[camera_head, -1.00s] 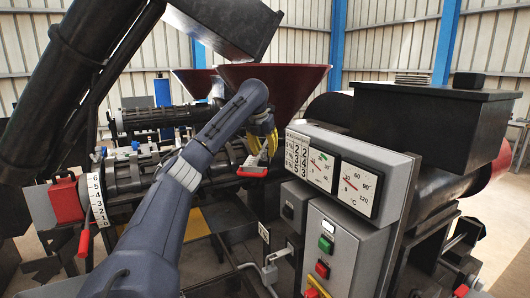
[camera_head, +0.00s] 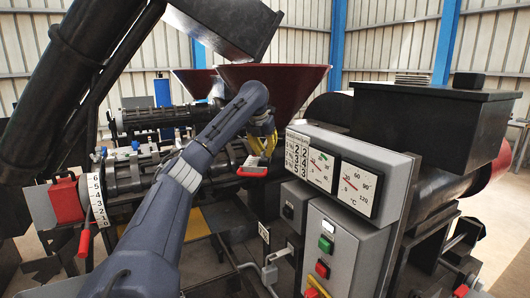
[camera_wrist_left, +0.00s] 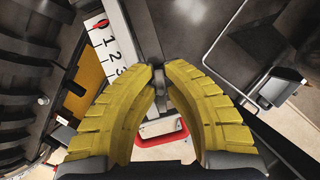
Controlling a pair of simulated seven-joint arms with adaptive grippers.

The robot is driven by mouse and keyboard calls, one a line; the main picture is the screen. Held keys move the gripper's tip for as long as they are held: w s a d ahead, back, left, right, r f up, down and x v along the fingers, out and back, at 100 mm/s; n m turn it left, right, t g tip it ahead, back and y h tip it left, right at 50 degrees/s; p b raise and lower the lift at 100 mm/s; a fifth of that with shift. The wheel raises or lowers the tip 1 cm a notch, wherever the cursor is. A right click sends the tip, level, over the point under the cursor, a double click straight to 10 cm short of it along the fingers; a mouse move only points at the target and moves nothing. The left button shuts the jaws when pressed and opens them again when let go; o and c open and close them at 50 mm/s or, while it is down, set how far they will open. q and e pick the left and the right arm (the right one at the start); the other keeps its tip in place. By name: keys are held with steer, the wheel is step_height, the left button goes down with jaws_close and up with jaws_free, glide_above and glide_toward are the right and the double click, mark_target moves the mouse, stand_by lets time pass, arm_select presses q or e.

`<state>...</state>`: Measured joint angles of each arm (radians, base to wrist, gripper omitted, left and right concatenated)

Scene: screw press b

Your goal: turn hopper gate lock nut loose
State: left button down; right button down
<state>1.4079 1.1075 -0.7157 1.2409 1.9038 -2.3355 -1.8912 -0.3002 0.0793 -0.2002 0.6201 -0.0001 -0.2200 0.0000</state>
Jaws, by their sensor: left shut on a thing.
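My left gripper (camera_head: 262,148) is below the dark red hopper (camera_head: 272,88), beside the grey gauge box. In the left wrist view its two yellow fingers (camera_wrist_left: 160,78) close around a small dark metal piece (camera_wrist_left: 161,73), apparently the lock nut. The fingers hide most of it. A white scale plate (camera_wrist_left: 112,48) with black numbers and a red pointer (camera_wrist_left: 102,24) is just up-left of the fingertips. A red handle (camera_wrist_left: 172,140) shows below the fingertips; it also shows in the head view (camera_head: 252,171). My right gripper is not in view.
The gauge box (camera_head: 352,178) and the grey control box (camera_head: 340,245) with buttons stand close to the right of the gripper. The black ribbed press barrel (camera_head: 125,172) lies to the left. A red lever (camera_head: 84,240) hangs at the far left.

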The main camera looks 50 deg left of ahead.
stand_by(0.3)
arm_select(q)
steer(key=n, duration=0.2)
steer(key=n+g+y, duration=0.1)
steer(key=n, duration=0.2)
steer(key=shift+s+a+y, duration=0.15)
steer(key=shift+y, duration=0.15)
steer(key=n+g, duration=0.1)
steer(key=n, duration=0.1)
steer(key=n+g, duration=0.1)
steer(key=n, duration=0.2)
steer(key=shift+s+a+y, duration=0.1)
steer(key=shift+s+y, duration=0.1)
steer(key=shift+y, duration=0.2)
steer(key=n+g, duration=0.1)
steer(key=n, duration=0.1)
steer(key=n+g, duration=0.1)
steer(key=n, duration=0.2)
steer(key=shift+s, duration=0.2)
steer(key=shift+s+n+g+h, duration=0.15)
steer(key=shift+n+g, duration=0.3)
steer(key=shift+n, duration=0.7)
steer(key=shift+s+n+g+h, duration=0.1)
steer(key=shift+n+g+h, duration=0.25)
steer(key=shift+n, duration=0.8)
steer(key=shift+f, duration=0.1)
steer(key=c, duration=1.5)
jaws_free()
steer(key=shift+w, duration=0.1)
